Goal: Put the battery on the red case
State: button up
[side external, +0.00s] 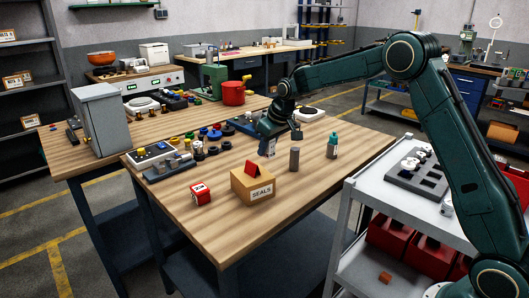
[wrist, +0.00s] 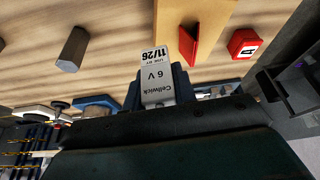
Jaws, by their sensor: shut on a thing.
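My gripper (side external: 270,138) is shut on a grey and white battery (wrist: 157,85). In the wrist view the battery's face reads "Cellwick 6 V" and "11/26", and the fingers (wrist: 158,92) hide its sides. In the side view the battery (side external: 267,149) is below my wrist, behind the cardboard box; its height above the bench is hard to tell. A small red case (side external: 201,194) with a white label stands on the bench left of the cardboard box, apart from the battery. It also shows in the wrist view (wrist: 243,43), at upper right.
A cardboard box (side external: 252,186) marked "SEALS" carries a red wedge-shaped piece (side external: 254,169). A grey post (side external: 294,158) and a teal-capped bottle (side external: 332,146) stand to the right. Small parts and a device (side external: 152,155) are at left.

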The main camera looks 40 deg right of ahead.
jog(key=w+a, duration=0.3)
jog(key=w+a+r, duration=0.1)
jog(key=w+a, duration=0.2)
jog(key=w, duration=0.1)
jog(key=shift+a+r, duration=0.2)
jog(key=shift+a, duration=0.2)
send_over(198, 186)
jog(key=shift+m, duration=0.4)
jog(key=shift+s+f, duration=0.1)
jog(key=shift+f, duration=4.1)
jog(key=o, duration=1)
jog(key=shift+f, duration=0.15)
jog(key=shift+o, duration=0.2)
jog(key=v, duration=1.2)
jog(key=shift+a+r, duration=0.2)
jog(key=shift+r, duration=0.05)
